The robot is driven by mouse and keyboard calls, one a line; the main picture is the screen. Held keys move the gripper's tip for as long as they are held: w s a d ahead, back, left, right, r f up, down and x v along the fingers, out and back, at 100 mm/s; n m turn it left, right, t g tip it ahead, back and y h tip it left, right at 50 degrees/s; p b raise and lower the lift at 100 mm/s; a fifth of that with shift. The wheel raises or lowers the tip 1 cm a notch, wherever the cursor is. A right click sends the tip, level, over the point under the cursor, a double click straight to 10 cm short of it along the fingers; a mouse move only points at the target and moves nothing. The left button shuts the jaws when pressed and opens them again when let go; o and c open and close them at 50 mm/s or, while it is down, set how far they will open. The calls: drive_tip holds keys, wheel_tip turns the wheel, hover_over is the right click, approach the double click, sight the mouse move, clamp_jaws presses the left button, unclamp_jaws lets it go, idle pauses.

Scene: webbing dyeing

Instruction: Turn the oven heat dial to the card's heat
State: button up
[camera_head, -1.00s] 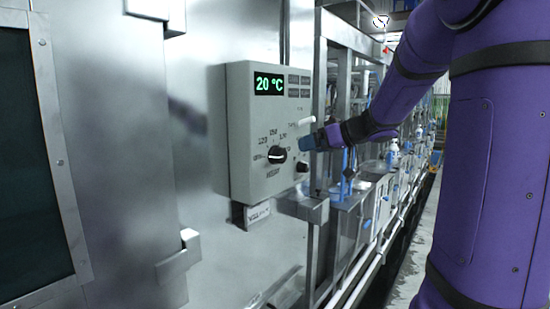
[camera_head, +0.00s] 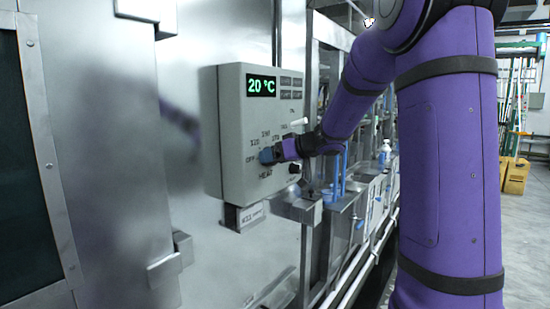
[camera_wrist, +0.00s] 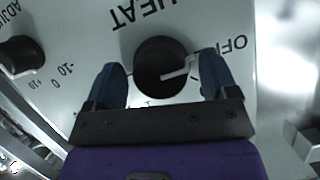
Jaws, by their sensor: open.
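The oven control box (camera_head: 238,140) is a pale panel on the metal wall. Its green display (camera_head: 262,86) reads 20 °C. The black heat dial (camera_wrist: 160,64) has a pale pointer line, which points toward the OFF mark in the wrist view. My gripper (camera_wrist: 164,84) is open, with one blue fingertip on each side of the dial and small gaps visible. In the head view my gripper (camera_head: 267,156) is at the box front and hides the dial. The card showing the heat cannot be made out.
A smaller black ADJUST knob (camera_wrist: 20,56) sits beside the heat dial, and also shows in the head view (camera_head: 295,168). A white lever (camera_head: 299,122) sticks out above it.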

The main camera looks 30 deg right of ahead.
drive_tip(key=c, duration=0.9)
